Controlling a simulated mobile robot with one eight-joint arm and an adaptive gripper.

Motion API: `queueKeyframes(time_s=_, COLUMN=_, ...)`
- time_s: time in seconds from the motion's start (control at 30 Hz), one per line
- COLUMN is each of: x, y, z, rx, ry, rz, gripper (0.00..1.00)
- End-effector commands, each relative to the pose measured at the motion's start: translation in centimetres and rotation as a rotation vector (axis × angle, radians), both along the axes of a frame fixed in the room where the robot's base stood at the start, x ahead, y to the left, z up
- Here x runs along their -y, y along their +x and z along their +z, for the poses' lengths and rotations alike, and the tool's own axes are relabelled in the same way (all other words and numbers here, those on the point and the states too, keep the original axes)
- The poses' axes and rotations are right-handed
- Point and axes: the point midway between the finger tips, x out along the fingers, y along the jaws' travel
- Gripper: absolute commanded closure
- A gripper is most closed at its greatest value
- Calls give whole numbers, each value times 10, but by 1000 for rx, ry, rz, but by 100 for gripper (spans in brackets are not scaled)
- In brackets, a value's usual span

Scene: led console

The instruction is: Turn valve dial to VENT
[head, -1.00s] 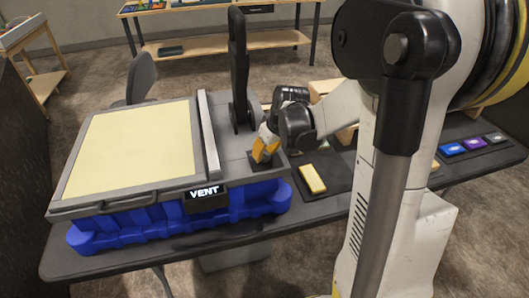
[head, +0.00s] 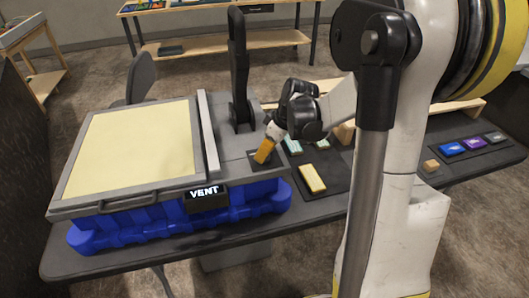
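The console is a grey frame (head: 57,203) around a pale yellow panel (head: 135,150), on a blue base (head: 160,220). A small black display (head: 206,199) on its front edge reads VENT in white letters. A black lever or post (head: 238,70) stands upright at its back right. My gripper (head: 263,157), with orange fingertips, is over a dark square spot (head: 254,163) at the console's front right corner. The valve dial cannot be made out there. The fingers are too small to show whether they are open or shut.
A yellow block (head: 312,178) lies on a dark mat (head: 332,170) right of the console, with pale green pieces (head: 293,146) behind it. Purple and blue blocks (head: 474,144) lie farther right. A chair (head: 141,75) and a wooden bench (head: 220,43) stand behind.

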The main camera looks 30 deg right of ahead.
Motion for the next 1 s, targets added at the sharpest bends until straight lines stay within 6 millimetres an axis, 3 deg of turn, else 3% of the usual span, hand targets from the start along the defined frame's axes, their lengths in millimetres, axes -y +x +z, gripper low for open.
queueKeyframes(time_s=0.17, x=0, y=-1, z=-1, rx=-2, ry=0, rz=0, gripper=99)
queueKeyframes(time_s=0.2, x=0, y=-1, z=-1, rx=-2, ry=0, rz=0, gripper=66)
queueKeyframes(time_s=0.27, x=0, y=-1, z=-1, rx=-2, ry=0, rz=0, gripper=48)
queueKeyframes(time_s=0.3, x=0, y=-1, z=-1, rx=-2, ry=0, rz=0, gripper=45)
queueKeyframes(time_s=0.67, x=1, y=-2, z=5, rx=-1, ry=0, rz=-1, gripper=45)
queueKeyframes(time_s=1.0, x=14, y=-25, z=68, rx=-1, ry=0, rz=-1, gripper=45)
